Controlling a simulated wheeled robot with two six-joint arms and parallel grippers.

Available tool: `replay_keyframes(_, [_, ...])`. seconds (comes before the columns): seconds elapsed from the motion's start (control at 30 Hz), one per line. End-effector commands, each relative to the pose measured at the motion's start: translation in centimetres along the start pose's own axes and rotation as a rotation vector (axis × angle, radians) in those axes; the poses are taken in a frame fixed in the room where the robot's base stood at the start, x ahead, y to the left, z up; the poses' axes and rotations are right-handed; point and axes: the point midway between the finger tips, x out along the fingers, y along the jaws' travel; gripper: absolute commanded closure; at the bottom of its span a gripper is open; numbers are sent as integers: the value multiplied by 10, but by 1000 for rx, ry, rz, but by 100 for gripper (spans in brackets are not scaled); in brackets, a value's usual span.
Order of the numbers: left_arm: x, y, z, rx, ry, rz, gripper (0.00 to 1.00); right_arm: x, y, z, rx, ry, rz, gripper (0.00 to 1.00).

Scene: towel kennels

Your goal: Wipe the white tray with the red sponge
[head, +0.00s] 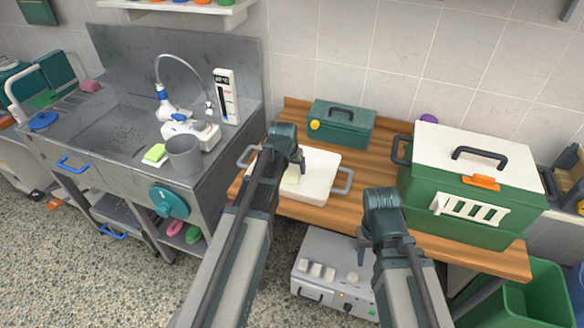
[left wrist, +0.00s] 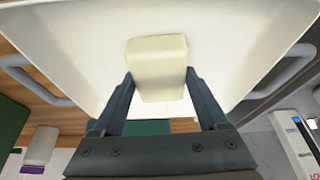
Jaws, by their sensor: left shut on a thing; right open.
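The white tray (head: 318,185) with grey handles lies on the wooden counter; it fills much of the left wrist view (left wrist: 235,45). My left gripper (head: 290,160) is over the tray, shut on a cream block (head: 291,175). The block shows between the fingers in the left wrist view (left wrist: 157,68). It is at or just above the tray surface; I cannot tell if it touches. My right gripper (head: 382,200) is open and empty, right of the tray.
A teal toolbox (head: 341,128) stands behind the tray. A large green box with a white lid (head: 465,150) stands on the counter at right. The steel sink (head: 110,130), a grey cup (head: 185,157) and a yellow-green sponge (head: 155,154) are at left.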

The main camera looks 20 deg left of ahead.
Motion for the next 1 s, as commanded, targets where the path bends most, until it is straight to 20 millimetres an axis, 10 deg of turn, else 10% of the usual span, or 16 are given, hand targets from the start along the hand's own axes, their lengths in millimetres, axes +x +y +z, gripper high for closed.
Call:
replay_keyframes(0.4, [-41, 0, -17, 0, 0, 0, 69, -44, 4, 3, 0, 0, 0, 50])
replay_keyframes(1.0, [-55, 0, -23, 0, 0, 0, 69, -59, 6, 4, 0, 0, 0, 50])
